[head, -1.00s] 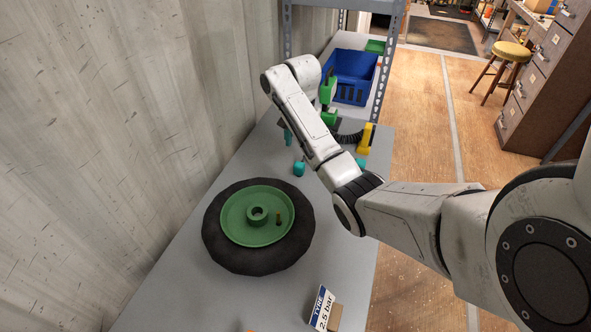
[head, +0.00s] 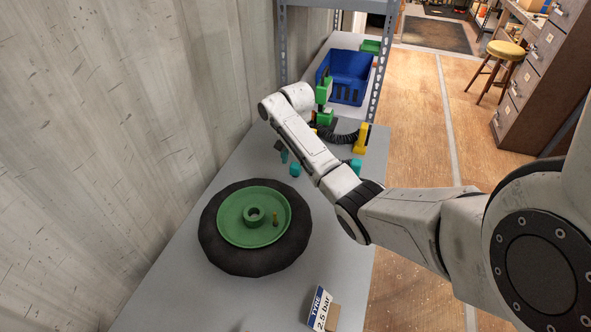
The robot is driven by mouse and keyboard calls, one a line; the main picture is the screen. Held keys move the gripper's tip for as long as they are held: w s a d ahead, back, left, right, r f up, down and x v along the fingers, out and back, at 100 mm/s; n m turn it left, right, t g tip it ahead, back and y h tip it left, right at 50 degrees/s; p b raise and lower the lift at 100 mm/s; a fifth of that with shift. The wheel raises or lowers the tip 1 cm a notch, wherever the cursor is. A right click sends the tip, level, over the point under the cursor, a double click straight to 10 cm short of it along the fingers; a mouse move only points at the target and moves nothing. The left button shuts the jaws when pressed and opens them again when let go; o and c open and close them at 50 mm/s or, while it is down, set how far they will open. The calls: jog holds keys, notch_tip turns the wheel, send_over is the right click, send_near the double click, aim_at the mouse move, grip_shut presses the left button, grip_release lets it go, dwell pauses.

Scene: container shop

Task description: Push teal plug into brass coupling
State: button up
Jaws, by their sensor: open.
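A small teal piece (head: 295,169) lies on the grey bench just left of my arm, and another teal piece (head: 356,166) shows at the arm's right edge. Whether they join behind the arm is hidden, and I cannot tell which is the plug. No brass coupling is clearly seen; a small brass-coloured stem (head: 275,219) stands on the green wheel hub (head: 232,227). My gripper (head: 282,153) shows only as a small dark and teal part below the elbow, left of the first teal piece, mostly hidden by my arm. It is open, holding nothing that I can see.
A black tyre (head: 222,255) surrounds the hub on the bench. Behind my arm are a green device (head: 324,92), a black coiled hose (head: 341,139) and a yellow handle (head: 361,138). A blue bin (head: 347,79) stands beyond. A tyre sign (head: 320,308) is at the front; the corrugated wall borders the left.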

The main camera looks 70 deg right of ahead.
aim_at(295, 165)
jog(key=shift+a+f, duration=0.1)
jog(key=shift+f, duration=1.85)
jog(key=c, duration=1)
jog(key=shift+w+r, duration=0.1)
